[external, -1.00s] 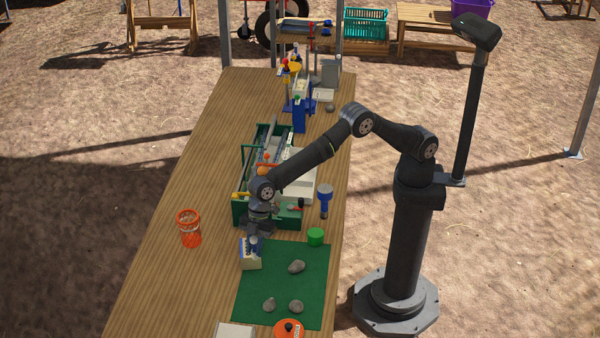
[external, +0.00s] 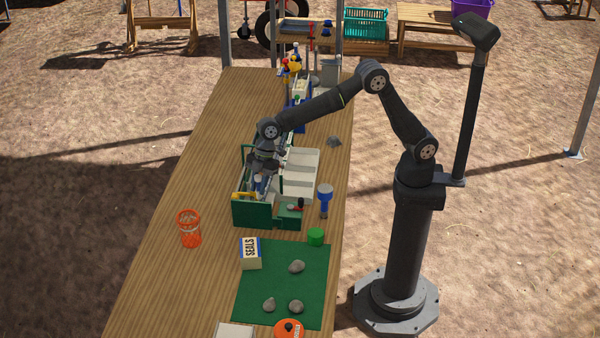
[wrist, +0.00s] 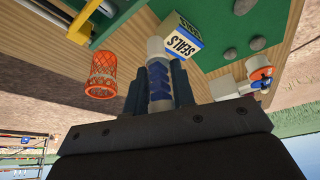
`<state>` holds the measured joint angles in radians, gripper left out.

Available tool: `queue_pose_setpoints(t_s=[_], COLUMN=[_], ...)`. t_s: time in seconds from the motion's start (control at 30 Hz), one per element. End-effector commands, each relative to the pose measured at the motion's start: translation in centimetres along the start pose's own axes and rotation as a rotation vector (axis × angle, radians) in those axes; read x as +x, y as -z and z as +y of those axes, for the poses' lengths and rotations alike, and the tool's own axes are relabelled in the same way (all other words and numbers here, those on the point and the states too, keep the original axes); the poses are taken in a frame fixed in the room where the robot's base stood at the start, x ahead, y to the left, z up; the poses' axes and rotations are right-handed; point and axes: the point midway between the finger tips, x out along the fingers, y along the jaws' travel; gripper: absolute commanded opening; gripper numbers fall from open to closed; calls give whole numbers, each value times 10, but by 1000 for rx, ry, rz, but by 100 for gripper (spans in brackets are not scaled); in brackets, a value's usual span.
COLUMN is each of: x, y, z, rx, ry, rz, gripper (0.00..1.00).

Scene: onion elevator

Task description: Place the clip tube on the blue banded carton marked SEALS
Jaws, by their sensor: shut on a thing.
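My gripper (external: 260,182) is over the green-walled rig in the external view. In the wrist view my gripper (wrist: 160,86) is shut on the clip tube (wrist: 157,72), a white and blue tube held between its two fingers. The carton marked SEALS (external: 250,253), pale with a blue band, stands at the left edge of the green mat, nothing on its top. My gripper is beyond it, farther up the table and apart from it. The carton also shows in the wrist view (wrist: 183,40), past the tube's end.
The green rig (external: 252,215) stands between my gripper and the carton. An orange mesh basket (external: 189,230) is to the left. A green mat (external: 310,262) holds several grey stones. A blue-topped post (external: 325,198) and a green cylinder (external: 316,236) stand to the right.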

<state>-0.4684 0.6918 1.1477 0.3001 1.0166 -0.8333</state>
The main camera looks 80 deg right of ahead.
Motion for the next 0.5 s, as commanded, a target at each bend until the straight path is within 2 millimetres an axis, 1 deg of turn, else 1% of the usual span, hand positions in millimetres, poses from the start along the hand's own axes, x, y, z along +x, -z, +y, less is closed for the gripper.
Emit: queue_pose_setpoints(t_s=[0.07,0.17,0.4,0.5], x=[4,19,69,85], y=[0,10,42,53], z=[-3,-12,-40,-48], rx=[1,0,-2,0], ry=[1,1,1,1], rz=[-2,-2,-2,-1], gripper=[1,1,1,1])
